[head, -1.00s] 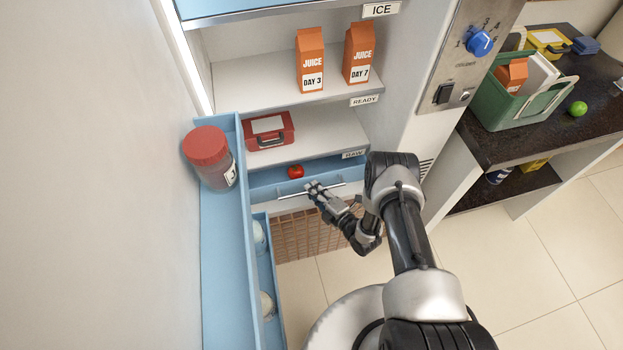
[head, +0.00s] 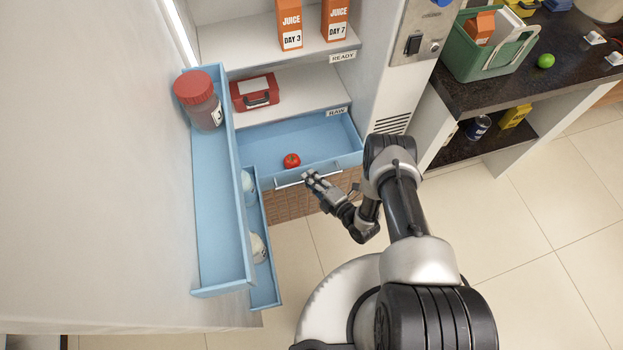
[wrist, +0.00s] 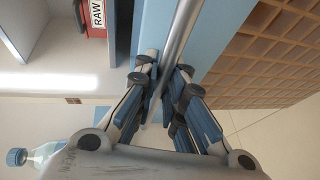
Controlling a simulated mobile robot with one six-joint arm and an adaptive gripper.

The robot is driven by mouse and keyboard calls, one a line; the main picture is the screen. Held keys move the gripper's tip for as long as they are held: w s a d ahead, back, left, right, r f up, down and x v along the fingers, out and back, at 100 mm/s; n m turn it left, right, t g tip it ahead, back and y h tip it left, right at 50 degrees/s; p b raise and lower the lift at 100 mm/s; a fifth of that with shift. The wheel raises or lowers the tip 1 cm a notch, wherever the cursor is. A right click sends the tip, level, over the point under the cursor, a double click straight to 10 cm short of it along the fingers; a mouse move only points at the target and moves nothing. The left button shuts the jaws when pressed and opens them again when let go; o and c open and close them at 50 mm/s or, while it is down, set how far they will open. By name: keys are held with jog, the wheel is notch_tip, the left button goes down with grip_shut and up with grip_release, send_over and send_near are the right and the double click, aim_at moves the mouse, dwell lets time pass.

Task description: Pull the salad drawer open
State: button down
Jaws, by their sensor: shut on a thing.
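The salad drawer (head: 330,140) is pulled part way out at the bottom of the fridge; its blue inside shows. A red tomato (head: 291,160) lies in it near the front wall. In the wrist view the handle bar (wrist: 181,35) passes between the two fingers (wrist: 163,85).
The open fridge door with blue bins (head: 215,170) stands on the left, holding a red-lidded jar (head: 200,100). A red box (head: 255,93) sits on the shelf above the drawer. A dark counter (head: 500,85) with a green crate (head: 487,50) is at right. Tiled floor is clear in front.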

jog(key=shift+w, duration=0.1)
jog(key=c, duration=1.9)
grip_release()
jog(key=v, duration=1.2)
